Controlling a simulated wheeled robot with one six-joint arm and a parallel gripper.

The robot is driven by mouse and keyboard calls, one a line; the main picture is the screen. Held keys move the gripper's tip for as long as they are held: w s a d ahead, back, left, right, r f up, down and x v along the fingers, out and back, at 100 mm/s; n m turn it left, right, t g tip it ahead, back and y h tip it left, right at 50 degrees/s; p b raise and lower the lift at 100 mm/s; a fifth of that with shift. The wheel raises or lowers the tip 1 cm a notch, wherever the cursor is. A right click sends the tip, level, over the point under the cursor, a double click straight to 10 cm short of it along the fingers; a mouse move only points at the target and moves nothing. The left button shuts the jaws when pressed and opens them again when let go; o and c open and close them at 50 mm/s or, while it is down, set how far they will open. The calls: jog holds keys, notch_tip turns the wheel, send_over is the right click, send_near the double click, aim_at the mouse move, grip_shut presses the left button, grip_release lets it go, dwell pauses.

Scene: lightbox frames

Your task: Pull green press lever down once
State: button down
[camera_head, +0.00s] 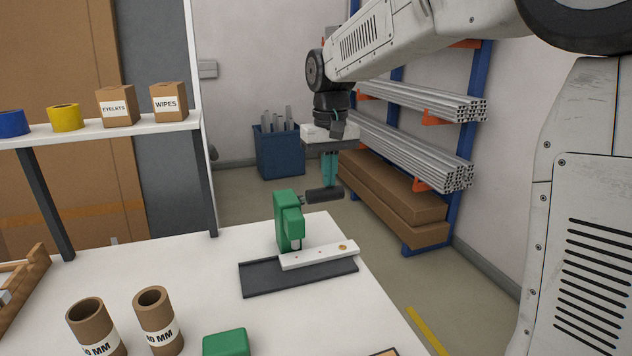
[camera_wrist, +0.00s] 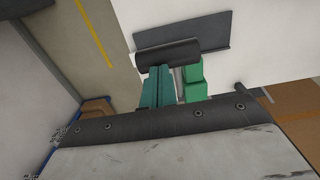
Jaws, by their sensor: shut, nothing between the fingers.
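The green press (camera_head: 285,225) stands on a dark base plate (camera_head: 262,279) near the far right corner of the white table. Its lever ends in a black handle (camera_head: 325,194) that sticks out to the right, roughly level. My gripper (camera_head: 330,182) is shut and empty, its teal fingers pointing down just above or behind the handle. In the wrist view the teal fingers (camera_wrist: 158,84) reach toward the handle (camera_wrist: 168,54), with the green press (camera_wrist: 194,82) beside them. I cannot tell whether the fingertips touch the handle.
A white bar (camera_head: 315,257) with a brass-coloured spot lies across the base plate. Two cardboard tubes (camera_head: 152,300) and a green block (camera_head: 226,343) are at the table's front. A shelf (camera_head: 110,131) stands left. A pipe rack (camera_head: 415,150) is behind on the right.

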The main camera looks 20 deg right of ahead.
jog(key=shift+s+f, duration=0.45)
jog(key=shift+f, duration=0.25)
jog(key=shift+s+f, duration=0.4)
jog(key=shift+f, duration=0.4)
jog(key=shift+s+f, duration=0.3)
jog(key=shift+f, duration=0.5)
jog(key=shift+s+f, duration=0.2)
jog(key=shift+f, duration=0.5)
jog(key=shift+s+f, duration=0.2)
jog(key=shift+f, duration=0.5)
jog(key=shift+f, duration=0.1)
send_near(332, 190)
jog(key=shift+w+r, duration=0.55)
jog(key=shift+w, duration=0.2)
jog(key=shift+w, duration=0.1)
